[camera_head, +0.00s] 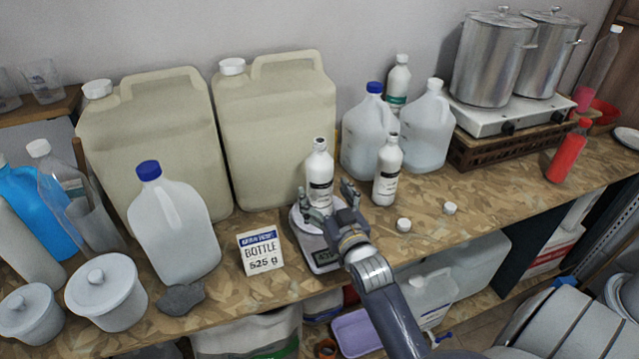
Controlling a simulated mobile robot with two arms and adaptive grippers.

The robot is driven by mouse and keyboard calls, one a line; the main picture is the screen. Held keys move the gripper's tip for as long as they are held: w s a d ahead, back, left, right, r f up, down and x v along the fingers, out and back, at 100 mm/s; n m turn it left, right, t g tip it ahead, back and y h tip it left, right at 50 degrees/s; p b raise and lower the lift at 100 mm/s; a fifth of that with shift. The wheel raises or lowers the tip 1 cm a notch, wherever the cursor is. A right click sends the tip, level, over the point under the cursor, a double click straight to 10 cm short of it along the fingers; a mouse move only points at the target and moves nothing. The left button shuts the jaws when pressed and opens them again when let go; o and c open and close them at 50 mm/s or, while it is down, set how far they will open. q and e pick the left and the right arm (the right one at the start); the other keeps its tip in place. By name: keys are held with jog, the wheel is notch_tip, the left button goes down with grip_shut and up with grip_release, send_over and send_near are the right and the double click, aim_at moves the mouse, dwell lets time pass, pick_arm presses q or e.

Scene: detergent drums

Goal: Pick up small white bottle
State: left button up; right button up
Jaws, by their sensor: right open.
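My right gripper (328,198) is open at the scale, in front of this bottle's lower part. One finger is at the bottle's left and the other at its right; I cannot tell if they touch it. A second small white bottle (387,172) stands upright on the table just right of the gripper. A third white bottle (398,82), with a green label, stands at the back. My left gripper is out of view.
Large beige canisters (165,150) stand behind, and clear jugs (370,135) stand behind right. A "BOTTLE 525 g" sign (260,252) is left of the scale. Two white caps (404,225) lie on the table (480,215), which is mostly clear at the right front.

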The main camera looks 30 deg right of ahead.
aim_at(325, 191)
jog(key=p+x, duration=0.1)
jog(key=x, duration=0.3)
jog(key=shift+s+d+r+p, duration=0.1)
jog(key=shift+d+p, duration=0.05)
jog(key=shift+p, duration=0.25)
jog(key=shift+w+d, duration=0.1)
jog(key=shift+w, duration=0.3)
jog(key=shift+c, duration=1.2)
jog(key=c, duration=1.3)
jog(key=shift+c, duration=0.6)
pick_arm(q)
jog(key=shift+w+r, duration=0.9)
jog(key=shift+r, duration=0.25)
